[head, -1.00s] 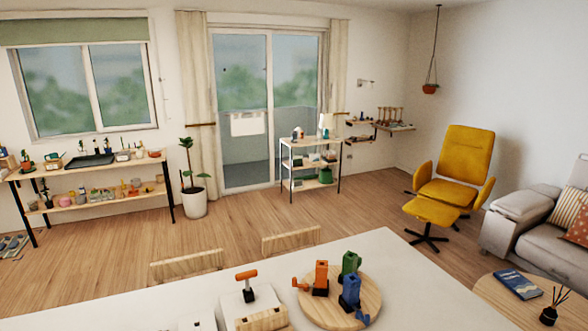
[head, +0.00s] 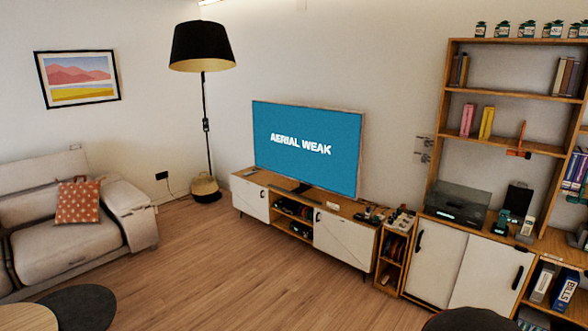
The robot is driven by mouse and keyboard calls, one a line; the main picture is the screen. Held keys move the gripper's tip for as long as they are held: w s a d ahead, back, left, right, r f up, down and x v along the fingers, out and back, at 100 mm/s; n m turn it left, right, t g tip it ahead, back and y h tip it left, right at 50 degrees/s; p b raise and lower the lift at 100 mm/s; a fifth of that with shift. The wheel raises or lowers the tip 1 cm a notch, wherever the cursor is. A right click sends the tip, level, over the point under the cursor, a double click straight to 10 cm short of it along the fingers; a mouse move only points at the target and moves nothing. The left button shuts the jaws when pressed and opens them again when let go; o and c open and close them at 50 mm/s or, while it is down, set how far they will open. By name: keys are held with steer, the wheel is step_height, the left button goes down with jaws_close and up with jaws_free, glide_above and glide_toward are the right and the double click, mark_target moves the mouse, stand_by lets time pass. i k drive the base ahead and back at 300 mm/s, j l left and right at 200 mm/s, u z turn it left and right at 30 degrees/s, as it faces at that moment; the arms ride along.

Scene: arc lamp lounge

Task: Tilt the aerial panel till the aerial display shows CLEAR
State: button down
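The aerial display (head: 306,150) is a wide screen on a low cabinet against the wall, in the middle of the head view. It is blue and reads AERIAL WEAK in white letters. I cannot make out an aerial panel for certain. Small dark and pale items (head: 385,217) lie to the right of the screen, too small to identify. My gripper is not in view.
The low TV cabinet (head: 340,240) has white doors. A black floor lamp (head: 203,45) and a grey sofa (head: 60,240) stand left. A shelving unit (head: 500,92) stands right. Low round tables (head: 78,307) are at bottom left. The wooden floor (head: 230,275) is open in the middle.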

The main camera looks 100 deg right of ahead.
mark_target(518, 198)
steer(key=z, duration=5.05)
steer(key=i+l+u, duration=0.1)
steer(key=i+l, duration=0.2)
steer(key=i+l+u, duration=0.1)
steer(key=i+l, duration=0.55)
steer(key=i+l+u, duration=0.15)
steer(key=i+l, duration=0.15)
steer(key=l, duration=0.15)
steer(key=i+l+u, duration=0.1)
steer(key=i+l, duration=0.2)
steer(key=i+l+u, duration=0.1)
steer(key=i+l, duration=0.15)
steer(key=l, duration=0.3)
steer(key=i+l+u, duration=0.1)
steer(key=i+l, duration=0.15)
steer(key=l, duration=0.2)
steer(key=i+l+u, duration=0.1)
steer(key=i+l, duration=0.15)
steer(key=l, duration=0.2)
